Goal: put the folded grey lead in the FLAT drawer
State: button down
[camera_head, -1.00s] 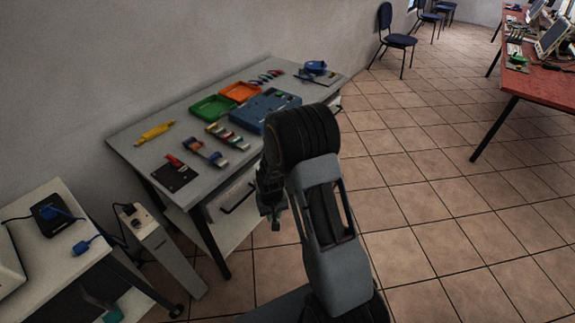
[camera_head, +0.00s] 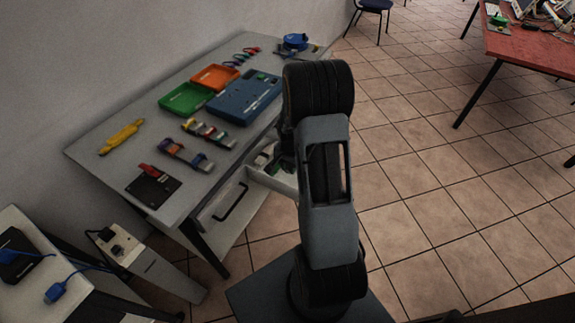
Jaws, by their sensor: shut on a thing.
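My gripper (camera_head: 288,148) is the dark shape at the left of my arm, over the right part of an open drawer (camera_head: 272,181) at the table's front. My arm hides most of it. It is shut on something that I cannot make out. The drawer holds whitish and green things, too small and partly hidden to name. I cannot read a FLAT label on either drawer. I cannot pick out the folded grey lead; it may be hidden behind my arm.
On the grey table (camera_head: 118,165) are a green tray (camera_head: 186,99), an orange tray (camera_head: 215,77), a blue case (camera_head: 243,97), a yellow tool (camera_head: 121,137), strapped bundles (camera_head: 187,155) and a dark pad (camera_head: 153,186). A white upright box (camera_head: 150,262) stands at lower left.

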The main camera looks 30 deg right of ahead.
jog(key=shift+f+b, duration=2.95)
jog(key=shift+f, duration=1.3)
jog(key=shift+a, duration=0.1)
jog(key=c, duration=0.9)
grip_release()
jog(key=shift+r, duration=0.1)
jog(key=shift+r+p, duration=3.3)
jog(key=shift+r, duration=1.15)
